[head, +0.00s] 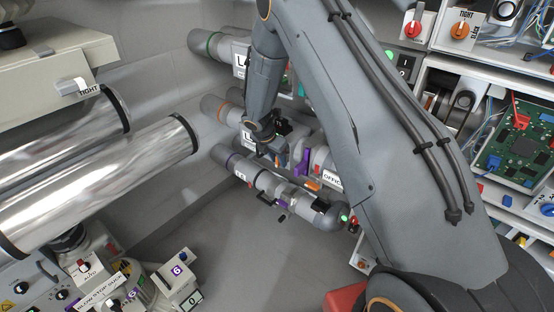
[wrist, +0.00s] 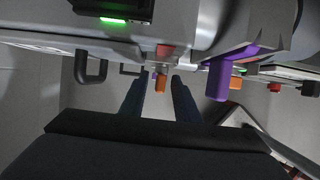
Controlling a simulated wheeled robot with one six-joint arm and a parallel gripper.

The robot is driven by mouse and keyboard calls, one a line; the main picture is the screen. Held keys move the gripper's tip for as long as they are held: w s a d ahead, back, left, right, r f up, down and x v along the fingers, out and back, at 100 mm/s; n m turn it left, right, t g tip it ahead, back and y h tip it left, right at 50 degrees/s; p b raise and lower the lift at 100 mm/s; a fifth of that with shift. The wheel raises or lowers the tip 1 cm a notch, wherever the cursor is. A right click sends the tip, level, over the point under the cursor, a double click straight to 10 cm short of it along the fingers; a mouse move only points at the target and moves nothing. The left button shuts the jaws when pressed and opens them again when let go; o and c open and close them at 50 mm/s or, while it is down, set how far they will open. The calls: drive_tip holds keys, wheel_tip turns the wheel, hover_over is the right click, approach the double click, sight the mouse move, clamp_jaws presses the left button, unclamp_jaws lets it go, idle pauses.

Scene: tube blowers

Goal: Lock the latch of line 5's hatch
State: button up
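Several grey tube lines run side by side in the head view, ringed green, orange and purple; arm and glare keep me from reading which is line 5. The nearest tube (head: 232,161) has a purple ring. My gripper (head: 281,158) is above and between the tubes in the middle. In the wrist view my gripper (wrist: 157,88) is open, its two dark fingers apart. A small orange latch tab (wrist: 160,84) shows between the fingertips, below a red piece (wrist: 165,50); I cannot tell if they touch. A purple lever (wrist: 218,80) hangs to the right.
A black handle (wrist: 90,70) is left of the fingers and a green light (wrist: 112,19) glows above. Shiny pipes (head: 100,185) fill the left of the head view. A control box (head: 180,275) stands below; shelves with a circuit board (head: 515,145) are at right.

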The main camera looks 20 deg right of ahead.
clamp_jaws()
